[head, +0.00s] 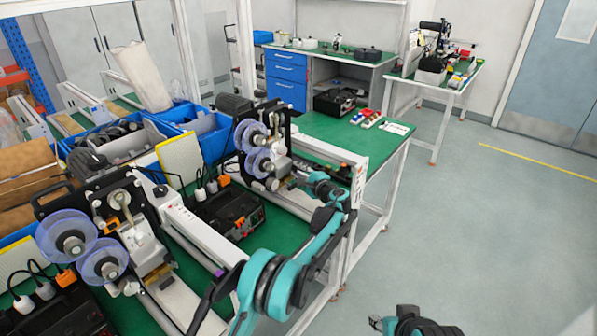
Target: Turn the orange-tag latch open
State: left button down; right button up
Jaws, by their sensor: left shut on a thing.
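The far coder (265,145), a black-framed machine with clear purple-blue reels, stands on the green bench. My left gripper (293,181) reaches to its lower right side and is shut on a small part there, which I take for the latch. The fingers and dark machine parts hide most of that part, and I cannot make out its orange tag or its angle. My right gripper (380,322) is low at the bottom edge, away from the bench, partly cut off; its jaws are too small to read.
A second coder (110,235) stands at the near left. A black power box (228,207) with an orange plug lies between them. Blue bins (202,133) stand behind. White rails border the bench. The floor (450,220) at the right is clear.

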pick_arm(q)
jog(key=shift+f+n+t+y+b, duration=0.1)
jog(key=shift+n+t+y+b, duration=0.2)
jog(key=shift+n, duration=0.65)
jog(key=shift+f+n+t+b, duration=0.1)
jog(key=shift+n+t, duration=0.3)
jog(key=shift+n, duration=0.55)
jog(key=c, duration=1.4)
grip_release()
jog(key=shift+o, duration=0.2)
jog(key=v, duration=1.2)
jog(key=shift+s+a, duration=0.1)
